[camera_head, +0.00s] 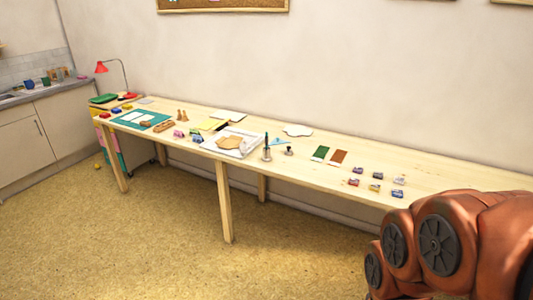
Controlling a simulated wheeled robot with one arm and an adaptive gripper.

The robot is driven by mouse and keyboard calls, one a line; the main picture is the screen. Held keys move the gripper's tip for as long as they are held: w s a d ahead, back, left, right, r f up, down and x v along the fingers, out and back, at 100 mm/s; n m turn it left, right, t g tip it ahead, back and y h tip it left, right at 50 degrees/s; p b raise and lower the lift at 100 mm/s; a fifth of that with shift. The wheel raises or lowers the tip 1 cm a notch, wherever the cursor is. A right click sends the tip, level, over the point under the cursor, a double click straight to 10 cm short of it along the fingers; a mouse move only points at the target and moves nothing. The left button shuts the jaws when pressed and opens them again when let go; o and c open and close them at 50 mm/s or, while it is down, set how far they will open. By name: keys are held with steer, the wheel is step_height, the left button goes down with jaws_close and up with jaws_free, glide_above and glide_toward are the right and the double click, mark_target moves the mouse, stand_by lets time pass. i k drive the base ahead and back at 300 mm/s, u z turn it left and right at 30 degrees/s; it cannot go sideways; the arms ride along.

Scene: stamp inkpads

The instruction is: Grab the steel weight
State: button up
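A small dark grey thing with a narrow top (289,151) stands on the long wooden table, right of the middle of the head view. It looks like the steel weight, but it is too small to be sure. My orange arm fills the lower right corner and covers part of the table's right end. My gripper is out of the picture.
The wooden table (450,175) runs along the wall. Green and brown sheets (330,155) and several small coloured blocks (376,188) lie to the right. A white tray (238,154) with brown paper lies to the left. The floor (180,240) in front is clear.

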mark_target(288, 152)
steer(key=u, duration=0.1)
steer(key=i, duration=1.3)
steer(key=u, duration=0.55)
steer(key=i, duration=1.1)
steer(key=u, duration=0.2)
